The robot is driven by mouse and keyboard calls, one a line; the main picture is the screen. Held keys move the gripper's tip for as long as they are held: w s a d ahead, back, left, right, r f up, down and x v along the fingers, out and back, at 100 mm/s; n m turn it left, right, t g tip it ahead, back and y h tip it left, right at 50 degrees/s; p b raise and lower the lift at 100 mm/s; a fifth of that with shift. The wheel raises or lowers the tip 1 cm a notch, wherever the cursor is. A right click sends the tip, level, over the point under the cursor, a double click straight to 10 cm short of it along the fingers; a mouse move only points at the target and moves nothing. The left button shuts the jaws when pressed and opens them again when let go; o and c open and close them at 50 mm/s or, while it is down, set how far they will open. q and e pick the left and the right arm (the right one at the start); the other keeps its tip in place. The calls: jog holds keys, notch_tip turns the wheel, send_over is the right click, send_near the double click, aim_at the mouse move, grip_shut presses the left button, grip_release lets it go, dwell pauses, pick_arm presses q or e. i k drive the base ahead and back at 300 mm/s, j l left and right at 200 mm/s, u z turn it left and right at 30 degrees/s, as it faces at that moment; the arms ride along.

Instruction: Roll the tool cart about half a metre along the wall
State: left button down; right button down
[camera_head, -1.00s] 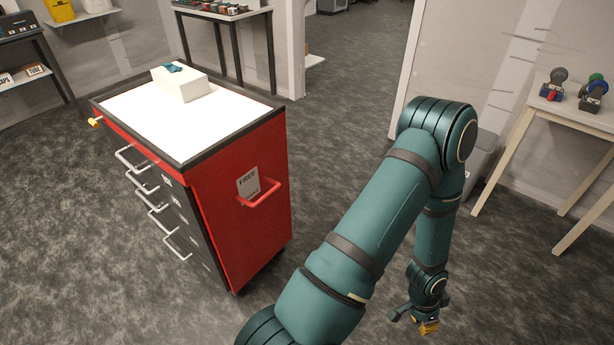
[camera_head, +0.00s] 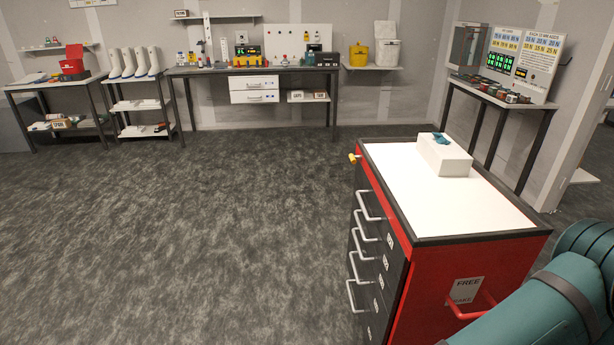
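The red tool cart (camera_head: 408,250) stands at the right of the head view. It has a white top with a dark rim, dark drawers with pale handles on its left side, and a red bar handle (camera_head: 470,308) on its near end beside a "FREE" label. A white box (camera_head: 444,157) with a teal piece on it sits on the cart top. My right arm covers the lower right corner, and its gripper is outside the frame. Whether it touches the cart cannot be seen. My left gripper is not in the frame either.
A bench (camera_head: 255,68) with instruments runs along the back wall. Shelves with white boots (camera_head: 140,62) and a small table (camera_head: 55,82) stand at the left. A dark side table (camera_head: 500,99) stands behind the cart. The floor left of the cart is clear.

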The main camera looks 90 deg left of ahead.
aim_at(462, 238)
jog(key=k+j+u, duration=0.1)
jog(key=j+u, duration=0.15)
jog(key=j, duration=0.2)
jog(key=j+u, duration=0.25)
jog(key=j, duration=0.2)
jog(key=j+u, duration=0.3)
jog(key=j, duration=1.7)
jog(key=i+j, duration=0.1)
jog(key=j, duration=0.9)
jog(key=i+j, duration=0.2)
jog(key=i, duration=0.15)
